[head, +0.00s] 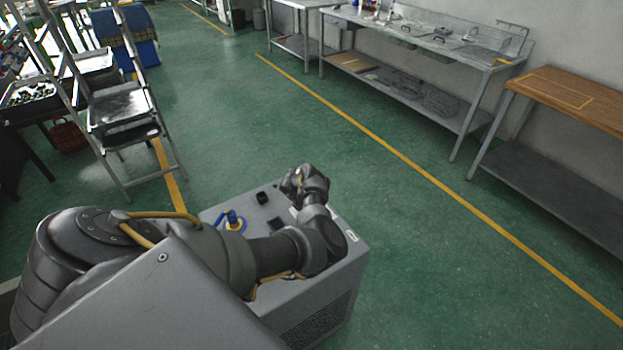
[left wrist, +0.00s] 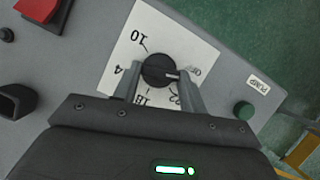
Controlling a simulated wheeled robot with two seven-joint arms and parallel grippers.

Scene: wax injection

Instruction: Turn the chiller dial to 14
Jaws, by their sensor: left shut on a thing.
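The chiller (head: 335,290) is a grey box below me in the head view. Its black dial (left wrist: 158,66) sits on a white number plate (left wrist: 150,22) in the left wrist view. My left gripper (left wrist: 160,78) is shut on the dial, one finger on each side. The dial's white pointer line points right in this view, near the 22 and a faint label partly covered by the right finger. The 10 and 18 are readable; the 14 at left is partly hidden by the left finger. In the head view the left gripper (head: 303,182) hides the dial. My right gripper is out of view.
On the panel are a red switch (left wrist: 38,9), a green button (left wrist: 243,110) beside a PUMP label (left wrist: 258,85), and a black part (left wrist: 16,101). A blue fitting (head: 234,220) stands on the chiller top. Green floor is open to the right, toward the workbenches (head: 560,95).

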